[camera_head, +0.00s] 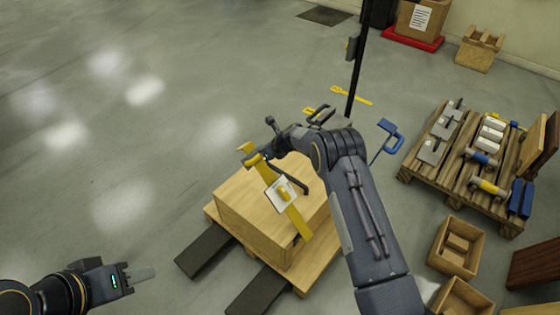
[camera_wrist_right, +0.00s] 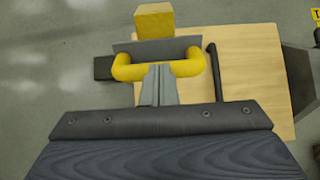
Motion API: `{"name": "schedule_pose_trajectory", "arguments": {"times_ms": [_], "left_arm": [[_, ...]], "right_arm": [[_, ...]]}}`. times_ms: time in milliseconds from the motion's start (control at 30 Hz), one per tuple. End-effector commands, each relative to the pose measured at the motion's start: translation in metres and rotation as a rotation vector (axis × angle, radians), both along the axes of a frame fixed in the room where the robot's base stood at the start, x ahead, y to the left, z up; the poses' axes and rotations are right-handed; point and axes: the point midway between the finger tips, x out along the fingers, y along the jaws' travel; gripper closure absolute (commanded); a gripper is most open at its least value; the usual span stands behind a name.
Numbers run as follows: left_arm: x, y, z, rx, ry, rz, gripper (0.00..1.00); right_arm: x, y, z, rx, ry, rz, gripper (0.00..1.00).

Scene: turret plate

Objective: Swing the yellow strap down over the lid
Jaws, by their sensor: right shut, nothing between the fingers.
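The yellow strap (camera_head: 268,178) is a long bar with a white plate on it. In the head view it runs diagonally across the wooden box; whether it touches the lid (camera_head: 235,192) I cannot tell. The strap's yellow handle (camera_wrist_right: 126,68) shows in the right wrist view, with the pale lid (camera_wrist_right: 250,60) behind it. My right gripper (camera_wrist_right: 160,75) is shut and empty, its fingertips at the handle's middle; contact is unclear. In the head view my right arm hides part of the box. My left gripper (camera_head: 140,273) is at the lower left, away from the box, fingers together and empty.
The box stands on a wooden pallet (camera_head: 300,282) with dark fork bars (camera_head: 205,250) at its front. A second pallet (camera_head: 407,172) with tools stands at the right, beside open wooden boxes (camera_head: 440,262). A dark post (camera_head: 357,70) rises behind. Floor at the left is clear.

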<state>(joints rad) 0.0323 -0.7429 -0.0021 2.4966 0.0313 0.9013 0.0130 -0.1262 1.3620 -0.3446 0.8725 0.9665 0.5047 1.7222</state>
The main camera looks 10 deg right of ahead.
Motion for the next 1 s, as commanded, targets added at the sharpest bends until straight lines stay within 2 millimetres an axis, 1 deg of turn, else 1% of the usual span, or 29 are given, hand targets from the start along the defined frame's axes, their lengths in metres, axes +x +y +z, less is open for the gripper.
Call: {"name": "schedule_pose_trajectory", "arguments": {"times_ms": [33,200,400,500,633,1000], "left_arm": [[0.000,0.000,-0.020,0.000,0.000,0.000,0.64],[0.000,0.000,-0.050,0.000,0.000,0.000,0.64],[0.000,0.000,-0.077,0.000,0.000,0.000,0.64],[0.000,0.000,-0.086,0.000,0.000,0.000,0.64],[0.000,0.000,-0.093,0.000,0.000,0.000,0.64],[0.000,0.000,-0.095,0.000,0.000,0.000,0.64]], "right_arm": [[0.007,0.007,-0.014,-0.002,-0.005,0.005,1.00],[0.025,0.022,-0.027,-0.001,-0.005,0.002,1.00],[0.041,0.034,-0.036,0.000,-0.004,-0.001,1.00],[0.046,0.038,-0.039,0.002,-0.002,-0.001,1.00],[0.050,0.042,-0.041,0.001,-0.002,-0.002,1.00],[0.053,0.044,-0.040,0.003,0.001,-0.003,1.00]]}}
